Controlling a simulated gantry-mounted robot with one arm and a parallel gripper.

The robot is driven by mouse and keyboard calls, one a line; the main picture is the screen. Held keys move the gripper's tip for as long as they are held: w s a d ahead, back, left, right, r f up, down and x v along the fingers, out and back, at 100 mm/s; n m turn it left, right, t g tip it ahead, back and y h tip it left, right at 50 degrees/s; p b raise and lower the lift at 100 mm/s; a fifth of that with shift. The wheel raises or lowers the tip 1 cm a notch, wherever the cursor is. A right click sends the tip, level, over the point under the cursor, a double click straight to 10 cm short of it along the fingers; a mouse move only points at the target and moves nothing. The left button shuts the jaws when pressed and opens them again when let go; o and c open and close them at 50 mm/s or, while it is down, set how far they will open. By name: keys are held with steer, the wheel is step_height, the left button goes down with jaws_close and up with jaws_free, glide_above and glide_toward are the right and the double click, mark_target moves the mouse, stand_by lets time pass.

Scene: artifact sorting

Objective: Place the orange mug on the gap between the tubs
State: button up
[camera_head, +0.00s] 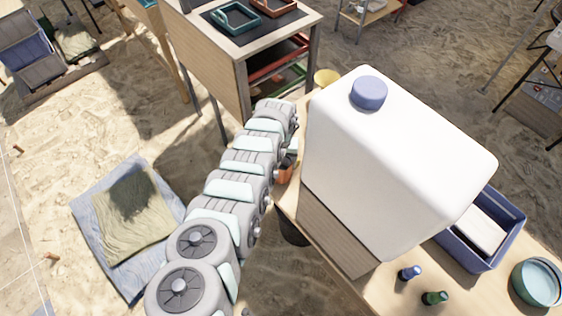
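A small orange object (285,172) shows between my arm and a large white jug; it may be the orange mug, but most of it is hidden. My arm reaches from the bottom left up to the table's far end. My gripper is not visible. A blue rectangular tub (513,215) with a white item in it stands at the right of the table. A round teal tub or bowl (537,283) stands to its right, near the picture's edge. A narrow strip of tabletop shows between these two.
The white jug (385,165) with a blue cap stands tall on the wooden table (390,297) and hides much of it. Two small bottles, blue-capped (409,272) and green-capped (434,297), stand in front. A yellow container (327,77) shows behind the jug. A cabinet (215,60) stands beyond.

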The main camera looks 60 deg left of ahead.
steer(key=o, duration=0.4)
steer(key=shift+o, duration=0.2)
steer(key=shift+r, duration=0.1)
step_height(320, 180, up, 11)
steer(key=p, duration=0.4)
steer(key=shift+p, duration=0.4)
steer(key=shift+o, duration=0.5)
steer(key=shift+r, duration=0.6)
